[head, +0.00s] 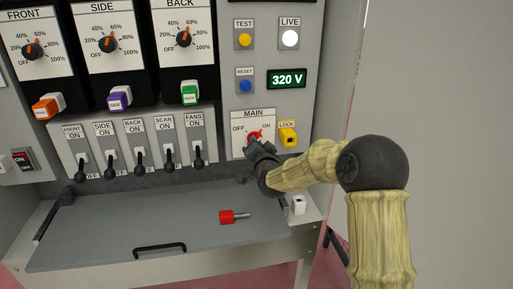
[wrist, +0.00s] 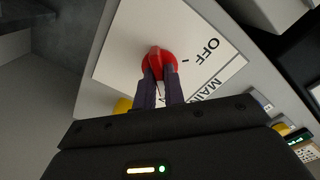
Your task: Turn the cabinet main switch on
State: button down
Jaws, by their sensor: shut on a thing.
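The main switch (head: 254,137) is a red rotary knob on a white plate (head: 240,149) marked MAIN, with OFF at its left and ON at its right. My gripper (head: 257,146) is at the knob, its fingers shut on it. In the wrist view the two dark fingers (wrist: 160,90) close on the sides of the red knob (wrist: 158,58). The OFF label shows beside the knob there. In the head view the gripper partly covers the knob, so its exact angle is hard to tell. The LIVE lamp (head: 290,38) is white and the display (head: 287,79) reads 320 V.
A yellow LOCK block (head: 288,136) sits just right of the main plate. A red-handled item (head: 227,217) lies on the grey shelf (head: 110,235) below. A row of lever switches (head: 140,160) and several knobs fill the panel to the left.

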jog(key=shift+f+m, duration=0.1)
jog(key=shift+m, duration=0.2)
jog(key=c, duration=1.5)
grip_release()
jog(key=shift+s, duration=0.15)
jog(key=v, duration=1.7)
jog(key=shift+s+d, duration=0.1)
